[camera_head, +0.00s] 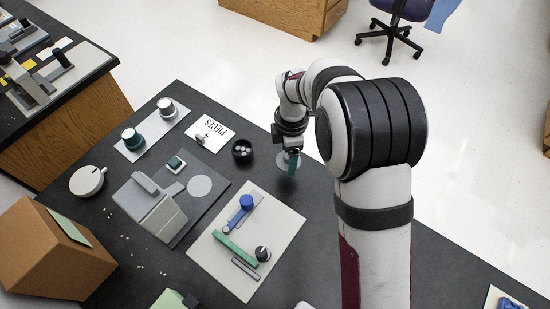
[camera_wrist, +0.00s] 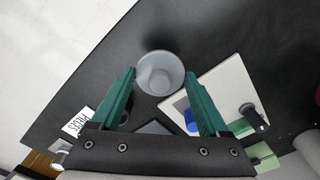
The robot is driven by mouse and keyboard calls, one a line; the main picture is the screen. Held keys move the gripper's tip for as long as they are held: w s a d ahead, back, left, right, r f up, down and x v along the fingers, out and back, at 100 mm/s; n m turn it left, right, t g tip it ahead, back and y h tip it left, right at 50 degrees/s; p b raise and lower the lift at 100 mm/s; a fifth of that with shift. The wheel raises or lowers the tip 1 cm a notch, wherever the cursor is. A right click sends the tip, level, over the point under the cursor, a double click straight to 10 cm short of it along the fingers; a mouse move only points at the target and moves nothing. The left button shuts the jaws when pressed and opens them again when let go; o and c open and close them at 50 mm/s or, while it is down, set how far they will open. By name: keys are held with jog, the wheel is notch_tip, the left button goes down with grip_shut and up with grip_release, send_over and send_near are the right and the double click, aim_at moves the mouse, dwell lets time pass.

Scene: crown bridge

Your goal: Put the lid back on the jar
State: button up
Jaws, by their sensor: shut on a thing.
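My gripper (camera_wrist: 161,76) points down over the right part of the dark bench, and it also shows in the head view (camera_head: 291,170). A small black round pot (camera_head: 242,151), open at the top with several pale pieces inside, stands to the left of my gripper.
A white "PIECES" card (camera_head: 209,135) lies beside the black pot. A pale board (camera_head: 212,255) with blue and green parts lies in front of it. A grey mat (camera_head: 206,213), a white round pot (camera_head: 87,181) and a cardboard box (camera_head: 48,255) are further left.

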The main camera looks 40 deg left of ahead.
jog(key=w+d+r, duration=0.3)
jog(key=d+r, duration=0.2)
jog(key=d, duration=0.2)
jog(key=a, duration=0.3)
jog(key=a+n, duration=0.1)
jog(key=a, duration=0.2)
jog(key=a+n, duration=0.1)
jog(key=a, duration=0.2)
jog(key=shift+s+f, duration=0.1)
jog(key=shift+s, duration=0.2)
jog(key=s+a+n, duration=0.3)
jog(key=s+a, duration=0.2)
jog(key=a, duration=0.7)
jog(key=shift+w+d+f, duration=0.1)
jog(key=shift+f, duration=1.55)
jog(key=shift+w+d+f, duration=0.1)
jog(key=shift+f, duration=1.55)
jog(key=shift+f, duration=0.15)
jog(key=o, duration=1.2)
